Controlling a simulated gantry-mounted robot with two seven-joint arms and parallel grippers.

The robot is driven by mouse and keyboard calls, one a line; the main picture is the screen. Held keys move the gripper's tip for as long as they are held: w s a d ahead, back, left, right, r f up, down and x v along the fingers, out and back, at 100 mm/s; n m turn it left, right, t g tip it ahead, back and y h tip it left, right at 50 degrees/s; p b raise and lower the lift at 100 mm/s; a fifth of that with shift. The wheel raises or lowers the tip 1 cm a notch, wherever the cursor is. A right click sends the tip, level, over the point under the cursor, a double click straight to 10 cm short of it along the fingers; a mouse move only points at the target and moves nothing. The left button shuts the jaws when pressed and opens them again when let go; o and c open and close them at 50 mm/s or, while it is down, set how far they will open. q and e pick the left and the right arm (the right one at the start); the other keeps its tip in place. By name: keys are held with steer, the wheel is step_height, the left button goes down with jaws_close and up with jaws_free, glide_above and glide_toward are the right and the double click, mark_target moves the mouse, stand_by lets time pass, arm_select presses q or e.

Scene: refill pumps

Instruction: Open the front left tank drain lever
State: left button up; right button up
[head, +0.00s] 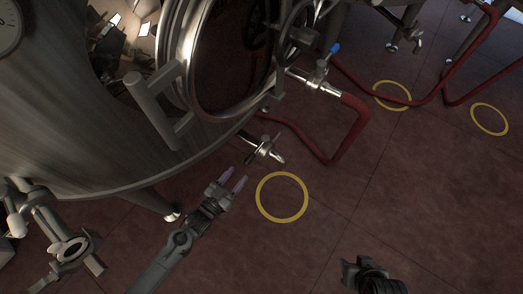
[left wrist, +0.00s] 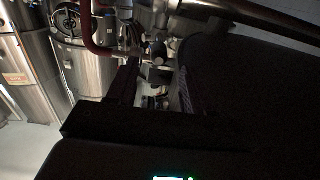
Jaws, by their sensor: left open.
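The large steel tank (head: 90,110) fills the left of the head view. A small drain valve (head: 264,147) sticks out from under it, with a short dark lever (head: 250,157) angled down to the left. My left gripper (head: 234,178) is open and empty, just below and left of the lever, apart from it in this view. In the left wrist view its dark fingers (left wrist: 154,90) stand apart, with metal fittings (left wrist: 155,60) between and beyond them; the lever is hard to make out there. My right gripper (head: 358,272) is at the bottom; its jaws are unclear.
The round tank door (head: 190,60) stands above the drain valve. A yellow floor ring (head: 282,221) lies right of my left gripper. Floor at the lower right is clear.

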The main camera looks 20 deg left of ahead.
mark_target(253, 155)
arm_select(q)
steer(key=b+x, duration=0.4)
steer(key=x, duration=0.5)
steer(key=shift+w+b, duration=0.15)
steer(key=shift+b, duration=0.15)
steer(key=shift+x, duration=0.8)
steer(key=shift+r, duration=0.2)
jaws_close()
